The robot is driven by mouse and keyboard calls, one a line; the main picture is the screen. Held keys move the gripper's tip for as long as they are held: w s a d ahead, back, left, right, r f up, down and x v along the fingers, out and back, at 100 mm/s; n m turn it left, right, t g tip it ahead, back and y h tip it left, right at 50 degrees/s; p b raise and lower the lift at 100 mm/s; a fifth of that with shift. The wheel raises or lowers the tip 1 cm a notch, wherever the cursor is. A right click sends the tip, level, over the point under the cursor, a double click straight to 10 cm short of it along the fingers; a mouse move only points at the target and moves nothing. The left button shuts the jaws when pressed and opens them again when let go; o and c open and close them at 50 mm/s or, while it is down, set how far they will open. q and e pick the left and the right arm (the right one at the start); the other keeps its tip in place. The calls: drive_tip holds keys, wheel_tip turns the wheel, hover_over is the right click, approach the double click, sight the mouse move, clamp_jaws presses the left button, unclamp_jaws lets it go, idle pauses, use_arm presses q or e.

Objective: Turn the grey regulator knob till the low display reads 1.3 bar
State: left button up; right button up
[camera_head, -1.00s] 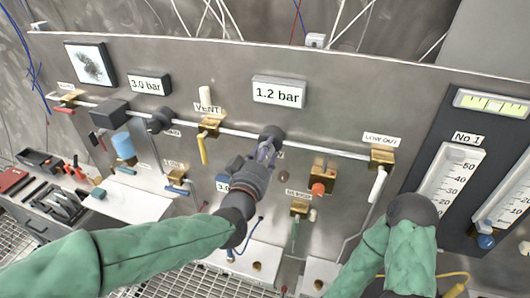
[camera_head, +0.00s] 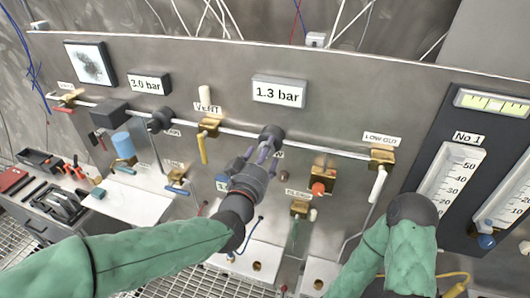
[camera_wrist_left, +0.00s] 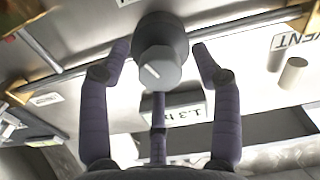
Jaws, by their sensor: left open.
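The grey regulator knob (camera_head: 271,136) sits on the pipe below the low display (camera_head: 279,92), which reads 1.3 bar. In the left wrist view the knob (camera_wrist_left: 160,68) is dark, faceted and carries a pale pointer mark. My left gripper (camera_head: 262,155) is open just in front of the knob. In the wrist view its fingers (camera_wrist_left: 160,75) stand spread around the knob with gaps beside it, and nothing is held. The low display (camera_wrist_left: 185,115) also shows there upside down, partly hidden by a finger. My right gripper is out of view; only my right arm shows.
Another display (camera_head: 149,84) is at the left; its first digit is hard to tell. A yellow-handled VENT valve (camera_head: 204,146) is left of the knob and a white-handled LOW OUT valve (camera_head: 377,184) right. A gauge panel (camera_head: 455,180) stands far right.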

use_arm(q)
drive_tip(key=v, duration=1.1)
drive_tip(key=w+a+f+g+y+b, duration=0.1)
drive_tip(key=f+g, duration=0.2)
drive_tip(key=f, duration=0.8)
drive_tip(key=w+a+f+n+g+b, duration=0.1)
drive_tip(key=w+f+g+b, duration=0.1)
drive_tip(key=f, duration=0.9)
drive_tip(key=w+a+f+g+y+b, duration=0.1)
drive_tip(key=f+g, duration=0.2)
drive_tip(key=f, duration=0.9)
drive_tip(key=s+a+f+n+g+b, duration=0.1)
drive_tip(key=s+f+g, duration=0.2)
drive_tip(key=s+f, duration=0.3)
drive_tip(key=s+a+f+n+g+b, duration=0.1)
drive_tip(key=s+f+g, duration=0.2)
drive_tip(key=f, duration=1)
drive_tip(key=s+a+f+n+g+b, duration=0.1)
drive_tip(key=s+f+g+b, duration=0.1)
drive_tip(key=s+f, duration=0.6)
drive_tip(key=shift+s+f+g, duration=0.4)
drive_tip(key=shift+f, duration=0.55)
drive_tip(key=shift+a, duration=0.1)
